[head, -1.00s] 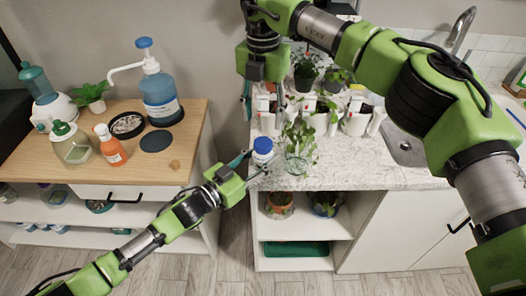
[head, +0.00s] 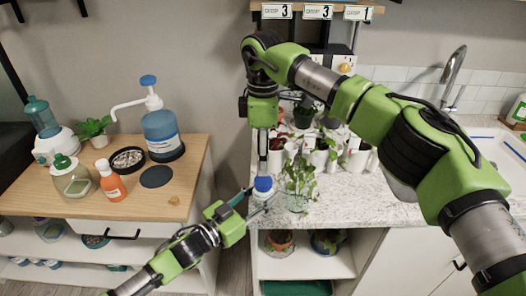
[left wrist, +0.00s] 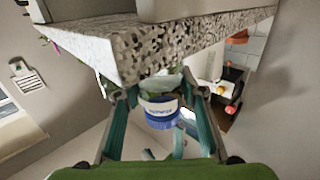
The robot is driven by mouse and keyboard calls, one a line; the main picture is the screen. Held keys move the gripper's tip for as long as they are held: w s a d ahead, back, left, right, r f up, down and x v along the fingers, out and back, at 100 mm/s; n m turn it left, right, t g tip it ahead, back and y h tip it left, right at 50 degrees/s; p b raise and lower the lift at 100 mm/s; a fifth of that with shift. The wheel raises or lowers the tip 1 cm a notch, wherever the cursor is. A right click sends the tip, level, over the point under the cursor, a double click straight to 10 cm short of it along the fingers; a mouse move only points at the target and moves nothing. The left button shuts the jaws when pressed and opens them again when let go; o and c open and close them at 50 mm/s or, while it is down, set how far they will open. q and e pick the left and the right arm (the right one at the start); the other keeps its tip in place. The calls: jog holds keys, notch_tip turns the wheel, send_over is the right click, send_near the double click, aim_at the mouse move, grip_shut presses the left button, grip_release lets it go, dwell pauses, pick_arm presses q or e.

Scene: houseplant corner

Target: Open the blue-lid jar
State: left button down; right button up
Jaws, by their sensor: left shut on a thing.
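The jar (head: 262,195) is white with a blue lid (head: 263,184). It stands upright at the left front corner of the marble counter. My left gripper (head: 257,199) is shut on its body from the left. In the left wrist view the jar (left wrist: 157,107) sits between the two teal fingers, upside down in the picture, with its lid (left wrist: 165,125) toward the bottom. My right gripper (head: 263,165) points straight down over the lid, its fingertips close to it. Its fingers overlap in the head view, so their opening and any touch on the lid are unclear.
A glass vase with a leafy plant (head: 298,182) stands close at the jar's right. Several potted plants and white containers fill the counter behind. A wooden table (head: 180,205) with a blue pump bottle (head: 162,132) stands at the left, across a gap.

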aim_at(263, 180)
notch_tip(263, 180, down, 7)
dwell(0.3)
jog(key=shift+c, duration=0.5)
